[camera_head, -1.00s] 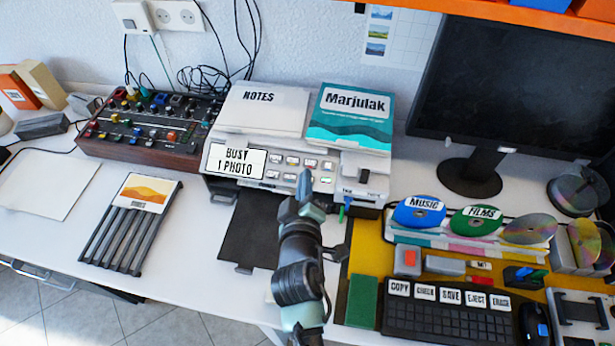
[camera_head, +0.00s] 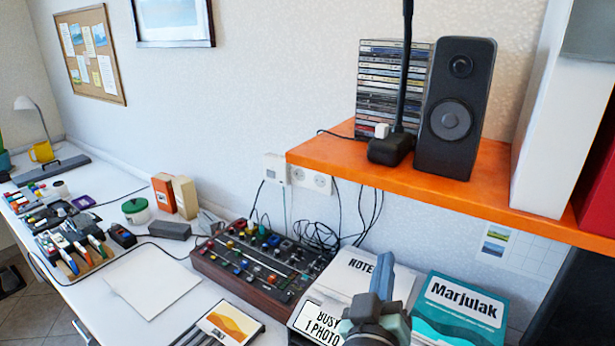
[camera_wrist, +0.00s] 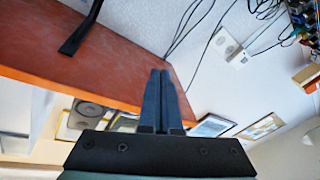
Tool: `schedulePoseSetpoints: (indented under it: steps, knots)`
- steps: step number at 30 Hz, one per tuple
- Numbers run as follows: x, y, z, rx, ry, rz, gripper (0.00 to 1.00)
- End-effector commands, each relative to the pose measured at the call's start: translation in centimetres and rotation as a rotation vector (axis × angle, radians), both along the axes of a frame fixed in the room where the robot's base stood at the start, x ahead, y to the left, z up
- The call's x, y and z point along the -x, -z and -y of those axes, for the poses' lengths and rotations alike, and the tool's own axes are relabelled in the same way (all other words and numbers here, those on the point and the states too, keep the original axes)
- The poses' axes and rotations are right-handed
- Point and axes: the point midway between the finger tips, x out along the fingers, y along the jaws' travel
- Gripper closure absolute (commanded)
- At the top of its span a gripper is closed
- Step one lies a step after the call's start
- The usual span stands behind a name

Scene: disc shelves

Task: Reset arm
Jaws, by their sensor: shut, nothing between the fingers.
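The orange shelf (camera_wrist: 60,85) fills the left of the wrist view, beyond the fingertips. Most of my arm is out of the head view.
The orange shelf (camera_head: 400,190) juts from the wall, carrying a black speaker (camera_head: 455,105), a disc stack (camera_head: 388,85) and a white binder (camera_head: 560,110). A blank white sheet (camera_head: 150,285) lies on the desk.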

Motion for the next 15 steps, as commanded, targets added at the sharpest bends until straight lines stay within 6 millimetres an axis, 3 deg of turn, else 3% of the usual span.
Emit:
schedulePoseSetpoints:
  steps: [1, 5, 9, 12, 15]
  knots:
    - [0.0, -4.7, -1.0, -0.033, -0.029, 0.086, 1.0]
    - [1.2, -14.3, -3.6, -0.124, -0.116, 0.273, 1.0]
    - [4.5, -24.1, -6.6, -0.219, -0.236, 0.473, 1.0]
    - [7.8, -30.1, -8.6, -0.279, -0.333, 0.6, 1.0]
    - [11.0, -34.5, -10.2, -0.325, -0.42, 0.701, 1.0]
